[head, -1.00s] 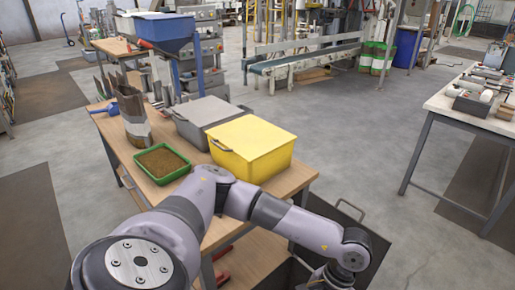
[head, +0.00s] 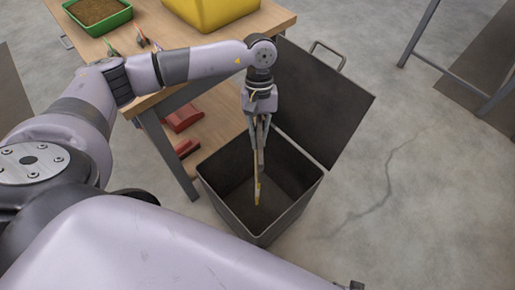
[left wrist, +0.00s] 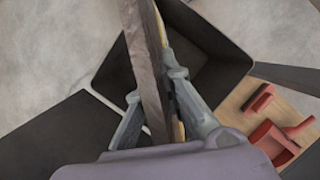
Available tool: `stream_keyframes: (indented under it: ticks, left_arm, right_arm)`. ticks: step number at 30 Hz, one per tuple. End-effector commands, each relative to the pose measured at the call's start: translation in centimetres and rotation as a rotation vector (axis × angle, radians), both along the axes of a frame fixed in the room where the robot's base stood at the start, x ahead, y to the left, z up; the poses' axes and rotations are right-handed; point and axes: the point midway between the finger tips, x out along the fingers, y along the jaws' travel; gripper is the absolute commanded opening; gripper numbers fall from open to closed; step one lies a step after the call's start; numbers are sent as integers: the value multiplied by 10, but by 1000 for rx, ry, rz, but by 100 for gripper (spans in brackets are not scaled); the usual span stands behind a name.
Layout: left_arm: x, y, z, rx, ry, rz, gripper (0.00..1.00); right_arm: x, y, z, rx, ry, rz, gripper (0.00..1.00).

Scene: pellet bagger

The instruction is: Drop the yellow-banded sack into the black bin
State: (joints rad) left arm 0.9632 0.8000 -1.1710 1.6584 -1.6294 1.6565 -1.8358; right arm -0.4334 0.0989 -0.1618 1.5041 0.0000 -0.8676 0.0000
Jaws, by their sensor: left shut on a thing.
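The black bin (head: 225,203) stands open on the floor in the lower middle of the head view. Its lid (head: 325,105) is swung back to the upper right. My left gripper (head: 261,150) is above the bin opening, pointing down. It is shut on the sack (head: 257,188), which hangs nearly edge-on as a thin strip with some yellow on it, over or within the bin mouth. In the left wrist view the sack (left wrist: 144,65) stands between the two fingers (left wrist: 155,100), with the bin's dark inside (left wrist: 205,65) beyond. The sack's faces are mostly hidden. My right gripper is not in view.
A wooden workbench (head: 275,22) stands behind and left of the bin, with a green tray (head: 120,18) and yellow tub (head: 230,12) on top. Red items (head: 182,118) lie on its lower shelf. Floor right of the bin is clear.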

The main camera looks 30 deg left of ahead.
Motion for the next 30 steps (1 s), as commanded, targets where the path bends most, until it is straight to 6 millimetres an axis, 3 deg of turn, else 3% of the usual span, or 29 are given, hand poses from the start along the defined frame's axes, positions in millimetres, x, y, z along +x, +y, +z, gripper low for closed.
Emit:
stream_keyframes:
  ticks: [1,6,20,30]
  left_arm:
    - [6,2,-23,-4,1,33,0]
    - [20,7,-45,-12,8,128,0]
    - [31,11,-65,-20,15,201,0]
    - [31,11,-99,-19,15,199,0]
  right_arm:
    - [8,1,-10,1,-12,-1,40]
    - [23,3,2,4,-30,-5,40]
    - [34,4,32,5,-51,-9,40]
    - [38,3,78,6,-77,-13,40]
